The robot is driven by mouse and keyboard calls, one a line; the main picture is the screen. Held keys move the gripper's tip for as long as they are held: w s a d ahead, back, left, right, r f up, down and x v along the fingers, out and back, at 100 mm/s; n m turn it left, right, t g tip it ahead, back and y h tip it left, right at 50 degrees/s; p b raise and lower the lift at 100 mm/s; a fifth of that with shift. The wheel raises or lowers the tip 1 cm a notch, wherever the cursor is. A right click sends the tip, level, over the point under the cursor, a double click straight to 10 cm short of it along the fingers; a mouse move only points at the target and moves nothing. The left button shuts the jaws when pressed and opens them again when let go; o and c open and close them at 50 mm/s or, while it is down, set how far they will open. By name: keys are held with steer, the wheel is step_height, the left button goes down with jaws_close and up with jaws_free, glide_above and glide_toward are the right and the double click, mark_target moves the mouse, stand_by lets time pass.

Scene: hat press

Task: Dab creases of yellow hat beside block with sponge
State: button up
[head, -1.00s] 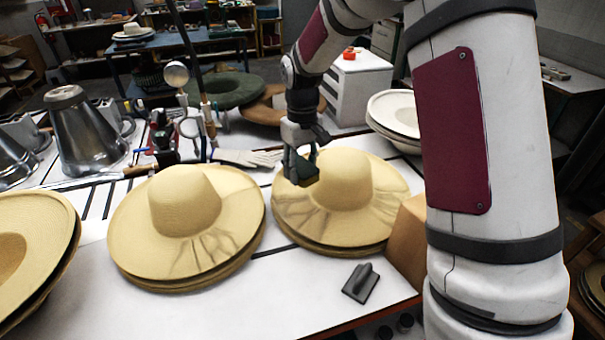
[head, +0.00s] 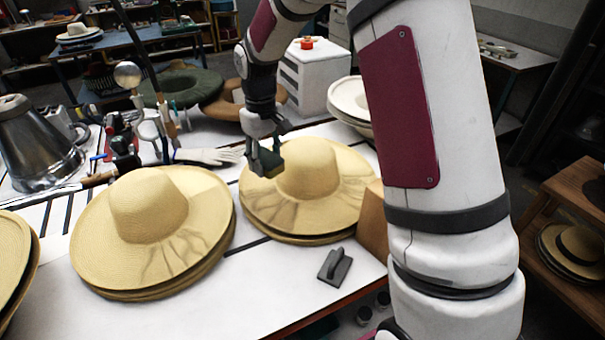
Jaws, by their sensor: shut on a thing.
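The yellow hat (head: 340,207) beside the brown block (head: 373,220) lies on a stack of hats on the white table, with creases fanning across its front brim. My gripper (head: 263,150) is shut on a dark green sponge (head: 266,165) and is over the back-left of this hat's brim, left of its crown. I cannot tell whether the sponge touches the straw. The block stands at the hat's right, partly hidden behind my arm.
Another creased yellow hat (head: 150,215) lies to the left, with part of a third at the left edge. A dark grey hand tool (head: 334,266) lies in front. The front middle of the table is clear.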

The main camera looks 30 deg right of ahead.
steer(key=d+m, duration=0.2)
steer(key=d, duration=0.2)
steer(key=d+r+m, duration=0.1)
steer(key=d+m, duration=0.1)
steer(key=d, duration=0.3)
steer(key=d+m, duration=0.1)
steer(key=d, duration=0.3)
steer(key=shift+s+d+r+m, duration=0.15)
steer(key=shift+s+r+m, duration=0.15)
steer(key=shift+m, duration=0.1)
steer(key=s+d+r+m, duration=0.1)
steer(key=s+d+m, duration=0.1)
steer(key=d, duration=0.4)
steer(key=s+d+r+m, duration=0.1)
steer(key=s+d+m, duration=0.1)
steer(key=d+m, duration=0.2)
steer(key=d, duration=0.3)
steer(key=p, duration=0.3)
glide_toward(358, 188)
steer(key=shift+f+b, duration=0.6)
steer(key=shift+f, duration=2.15)
steer(key=shift+f, duration=0.65)
step_height(358, 188, up, 14)
steer(key=p, duration=0.1)
